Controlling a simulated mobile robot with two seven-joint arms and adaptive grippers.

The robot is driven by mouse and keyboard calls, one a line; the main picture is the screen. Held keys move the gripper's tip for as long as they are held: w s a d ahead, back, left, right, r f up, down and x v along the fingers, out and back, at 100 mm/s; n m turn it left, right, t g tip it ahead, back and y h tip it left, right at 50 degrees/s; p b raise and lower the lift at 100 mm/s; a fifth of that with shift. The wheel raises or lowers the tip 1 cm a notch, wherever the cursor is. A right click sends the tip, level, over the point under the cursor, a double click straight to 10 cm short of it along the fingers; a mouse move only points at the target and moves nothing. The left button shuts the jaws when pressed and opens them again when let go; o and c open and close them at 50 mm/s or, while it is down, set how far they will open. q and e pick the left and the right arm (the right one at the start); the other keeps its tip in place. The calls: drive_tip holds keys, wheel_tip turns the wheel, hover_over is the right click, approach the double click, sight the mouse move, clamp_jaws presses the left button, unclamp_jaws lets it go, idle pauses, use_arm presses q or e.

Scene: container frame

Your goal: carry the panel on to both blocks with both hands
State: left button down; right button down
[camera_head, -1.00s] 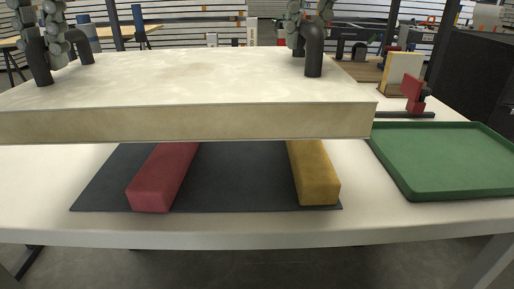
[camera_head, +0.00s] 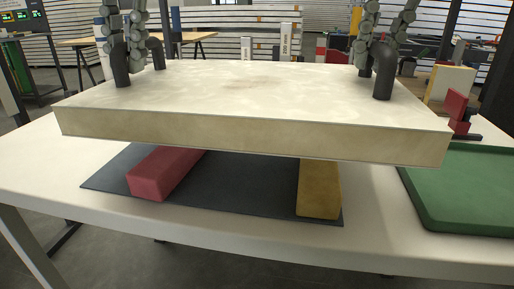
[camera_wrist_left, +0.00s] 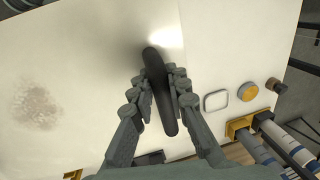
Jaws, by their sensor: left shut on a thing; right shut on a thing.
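The pale panel (camera_head: 250,92) is a broad, thick slab with a black handle at its left (camera_head: 120,66) and right (camera_head: 383,76). In the head view it spans over the red block (camera_head: 160,176) and the yellow block (camera_head: 318,190), hiding their far parts. It appears held above them; the exact gap cannot be told. My left gripper (camera_head: 130,42) is shut on the left handle, and the wrist view shows its fingers around the black handle (camera_wrist_left: 160,88). My right gripper (camera_head: 381,38) is at the right handle, shut on it; its fingertips are partly hidden.
The blocks lie on a dark mat (camera_head: 235,195) on a white table (camera_head: 375,225). A green tray (camera_head: 470,190) is at the right, beside the panel's right end. A red clamp-like tool (camera_head: 457,108) and a yellow-and-white block-like object (camera_head: 450,84) stand behind the tray.

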sight(134, 82)
use_arm(q)
drive_tip(key=shift+a+r, duration=0.1)
drive_tip(key=shift+a, duration=0.1)
use_arm(e)
drive_tip(key=shift+r, duration=0.1)
use_arm(q)
drive_tip(key=shift+f, duration=0.2)
use_arm(e)
drive_tip(key=shift+f, duration=0.2)
